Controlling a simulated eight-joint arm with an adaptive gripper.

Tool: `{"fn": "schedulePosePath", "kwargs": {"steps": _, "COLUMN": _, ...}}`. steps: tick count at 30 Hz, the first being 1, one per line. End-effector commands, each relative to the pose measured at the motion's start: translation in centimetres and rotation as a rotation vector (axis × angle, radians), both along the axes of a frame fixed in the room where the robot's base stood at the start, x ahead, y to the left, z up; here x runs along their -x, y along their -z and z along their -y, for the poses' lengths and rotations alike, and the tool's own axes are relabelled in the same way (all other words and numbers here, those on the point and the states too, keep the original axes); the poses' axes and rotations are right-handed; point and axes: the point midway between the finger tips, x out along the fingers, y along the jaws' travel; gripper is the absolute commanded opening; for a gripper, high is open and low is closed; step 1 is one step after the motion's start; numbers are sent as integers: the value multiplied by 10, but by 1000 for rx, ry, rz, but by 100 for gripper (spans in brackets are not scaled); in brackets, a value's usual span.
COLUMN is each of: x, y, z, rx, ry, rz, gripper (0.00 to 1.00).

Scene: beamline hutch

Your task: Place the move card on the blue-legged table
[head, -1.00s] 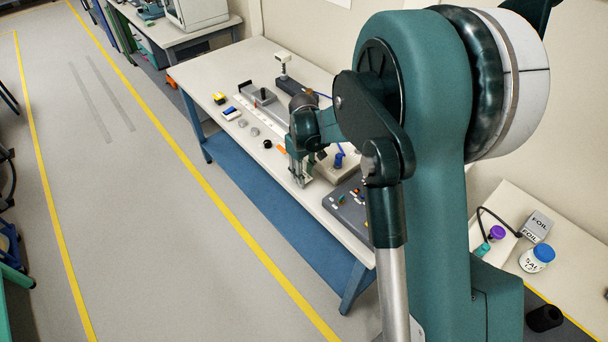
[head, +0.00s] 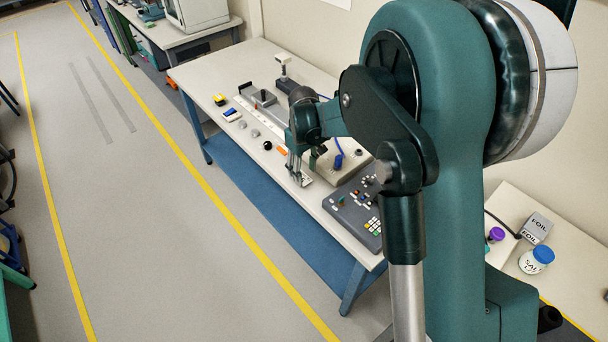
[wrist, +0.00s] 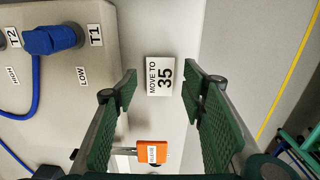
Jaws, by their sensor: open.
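The move card (wrist: 159,77), a white card printed "MOVE TO 35", appears to lie flat on the pale tabletop in the wrist view. In the head view the card (head: 306,180) is a small white patch beside my fingertips. The blue-legged table (head: 228,151) has a pale top, blue legs and a blue lower shelf. My gripper (head: 298,178) is open above its front edge. In the wrist view my gripper (wrist: 160,73) has its green ribbed fingers on either side of the card, with gaps on both sides. How high they are above the table I cannot tell.
A grey box with a blue plug (wrist: 52,40) and T1 and T2 labels is close to the card. An orange tag (wrist: 152,153) lies nearby. A keypad panel (head: 354,205) is right of my gripper. Small items stand farther left. The floor (head: 110,200) is clear.

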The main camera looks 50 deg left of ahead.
Motion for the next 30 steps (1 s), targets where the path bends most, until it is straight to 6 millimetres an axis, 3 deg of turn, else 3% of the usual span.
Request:
{"fn": "schedulePosePath", "kwargs": {"steps": 9, "x": 1, "y": -53, "z": 0, "rx": 0, "ry": 0, "rz": 0, "gripper": 41}}
{"fn": "schedulePosePath", "kwargs": {"steps": 15, "x": 1, "y": -78, "z": 0, "rx": 0, "ry": 0, "rz": 0, "gripper": 41}}
{"fn": "schedulePosePath", "kwargs": {"steps": 21, "x": 1, "y": -89, "z": 0, "rx": 0, "ry": 0, "rz": 0, "gripper": 41}}
{"fn": "schedulePosePath", "kwargs": {"steps": 30, "x": 1, "y": -90, "z": 0, "rx": 0, "ry": 0, "rz": 0, "gripper": 41}}
